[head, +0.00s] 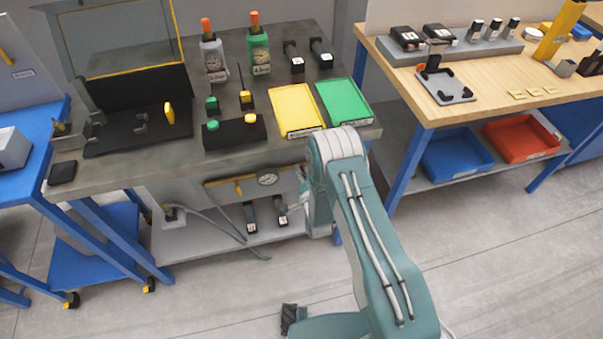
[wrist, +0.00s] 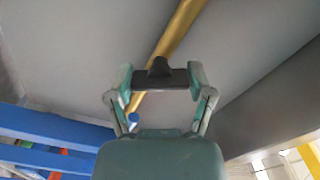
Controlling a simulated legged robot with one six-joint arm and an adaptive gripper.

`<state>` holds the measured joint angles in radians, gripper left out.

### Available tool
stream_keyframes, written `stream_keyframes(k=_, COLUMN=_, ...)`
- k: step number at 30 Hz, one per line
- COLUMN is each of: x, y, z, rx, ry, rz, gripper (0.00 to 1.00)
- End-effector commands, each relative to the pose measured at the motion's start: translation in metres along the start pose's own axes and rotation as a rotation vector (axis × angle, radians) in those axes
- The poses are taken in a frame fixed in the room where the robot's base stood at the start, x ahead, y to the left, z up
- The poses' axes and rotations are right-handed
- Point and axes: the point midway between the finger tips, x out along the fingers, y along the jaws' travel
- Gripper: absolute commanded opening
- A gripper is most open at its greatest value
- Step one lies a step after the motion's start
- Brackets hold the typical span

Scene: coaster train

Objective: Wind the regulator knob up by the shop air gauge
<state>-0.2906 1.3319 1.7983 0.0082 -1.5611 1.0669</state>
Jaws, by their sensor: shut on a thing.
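In the wrist view my gripper (wrist: 162,82) has a finger on each side of a black knob-like piece (wrist: 160,68), which I take to be the regulator knob. It is shut on it, and a raised black tab stands up in the middle. A yellow pipe (wrist: 182,30) runs behind it. In the head view the round white-faced shop air gauge (head: 267,179) is on a grey panel below the dark bench top. My arm reaches in to the right of this gauge. The arm hides the knob and most of the gripper there. The gauge reading is too small to tell.
The dark bench (head: 190,172) carries a yellow tray (head: 296,108), a green tray (head: 343,100) and a black button box (head: 235,134). A yellow handle (head: 238,188) sits left of the gauge. Hoses (head: 215,222) hang over the lower shelf. A wooden-topped bench (head: 480,95) stands right.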

Motion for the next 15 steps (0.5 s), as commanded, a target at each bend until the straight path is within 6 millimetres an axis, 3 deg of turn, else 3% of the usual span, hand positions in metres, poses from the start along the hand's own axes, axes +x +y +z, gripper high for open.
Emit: stream_keyframes(k=15, x=0.0002, y=0.0035, z=-0.0027, rx=0.492, ry=0.008, rz=0.005, gripper=0.21)
